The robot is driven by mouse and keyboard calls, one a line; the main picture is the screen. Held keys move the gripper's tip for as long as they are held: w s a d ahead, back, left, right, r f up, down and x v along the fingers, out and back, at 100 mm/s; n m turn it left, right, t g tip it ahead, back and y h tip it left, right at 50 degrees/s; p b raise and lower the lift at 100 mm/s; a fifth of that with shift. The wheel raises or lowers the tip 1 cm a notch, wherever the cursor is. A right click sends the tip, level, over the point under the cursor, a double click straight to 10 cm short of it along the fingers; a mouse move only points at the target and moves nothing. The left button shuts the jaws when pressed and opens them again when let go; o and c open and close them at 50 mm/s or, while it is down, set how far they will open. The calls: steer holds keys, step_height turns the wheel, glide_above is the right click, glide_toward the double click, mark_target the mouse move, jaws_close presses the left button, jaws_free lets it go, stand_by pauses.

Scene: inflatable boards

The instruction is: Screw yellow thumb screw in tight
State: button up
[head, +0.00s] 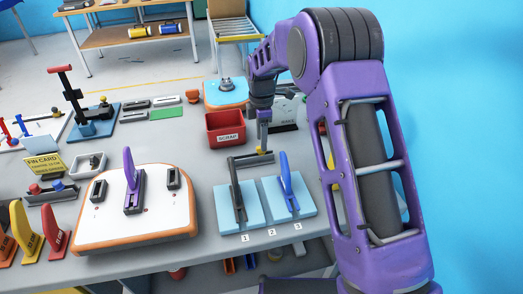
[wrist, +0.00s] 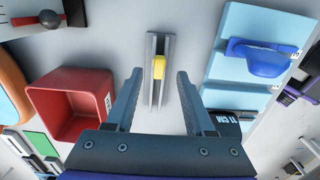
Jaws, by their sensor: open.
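The yellow thumb screw (wrist: 158,67) stands on a grey slotted bar (wrist: 153,95), near the middle of its length. My gripper (wrist: 159,74) is open, with one finger on each side of the screw in the wrist view. There is a gap between each finger and the screw, and I cannot tell the height left between them. In the head view my gripper (head: 263,143) points down over the bar (head: 246,160), and the small yellow screw (head: 261,151) shows just under it. The fingertips are hard to make out there.
A red scrap bin (head: 225,128) stands close to the left of the bar. Blue pads (head: 255,215) with upright fins lie in front. A white board with orange edge (head: 88,228) and a purple fin is at the left. A blue wall (head: 460,140) is at the right.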

mark_target(261, 153)
step_height(261, 153, down, 3)
steer(key=shift+f, duration=0.15)
jaws_close()
